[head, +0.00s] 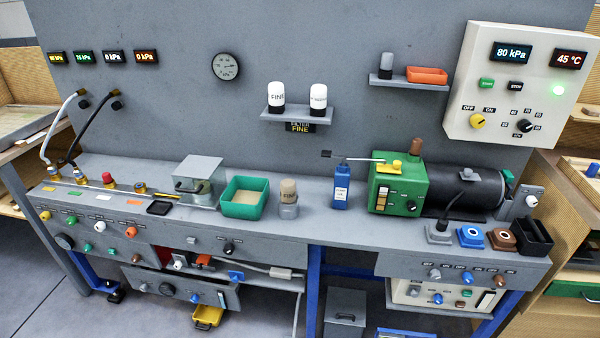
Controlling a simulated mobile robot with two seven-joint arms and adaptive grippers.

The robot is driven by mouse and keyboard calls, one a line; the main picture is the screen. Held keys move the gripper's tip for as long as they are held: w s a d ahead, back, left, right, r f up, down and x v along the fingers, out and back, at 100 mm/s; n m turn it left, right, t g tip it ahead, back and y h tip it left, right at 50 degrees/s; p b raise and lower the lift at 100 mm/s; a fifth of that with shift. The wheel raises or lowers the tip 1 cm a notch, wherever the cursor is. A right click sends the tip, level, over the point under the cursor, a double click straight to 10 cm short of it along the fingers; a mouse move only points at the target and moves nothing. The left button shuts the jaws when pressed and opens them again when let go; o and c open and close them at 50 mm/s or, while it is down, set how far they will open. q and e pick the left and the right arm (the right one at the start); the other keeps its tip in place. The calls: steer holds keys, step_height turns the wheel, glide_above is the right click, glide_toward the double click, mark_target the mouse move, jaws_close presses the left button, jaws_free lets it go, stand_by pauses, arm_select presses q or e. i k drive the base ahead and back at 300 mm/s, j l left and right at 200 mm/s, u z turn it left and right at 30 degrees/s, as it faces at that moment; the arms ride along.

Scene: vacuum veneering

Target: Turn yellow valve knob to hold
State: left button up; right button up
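Several yellow controls show, and I cannot read a "hold" mark at any of them. A small yellow knob (45,215) sits at the left end of the bench's front panel, above a large dark knob (65,241). A larger yellow knob (477,121) with a dark pointer is on the white wall box (460,145), between the marks OFF and ON. A yellow part (389,168) sits on top of the green pump (400,190). Neither of my grippers is in view, and nothing touches these controls.
The wall box reads 80 kPa and 45 °C. A yellow bin (207,317) lies below. Floor at the lower left is clear.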

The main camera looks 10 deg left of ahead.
mark_target(45, 216)
steer(key=u, duration=1.95)
steer(key=i, duration=0.2)
steer(key=j+z, duration=0.05)
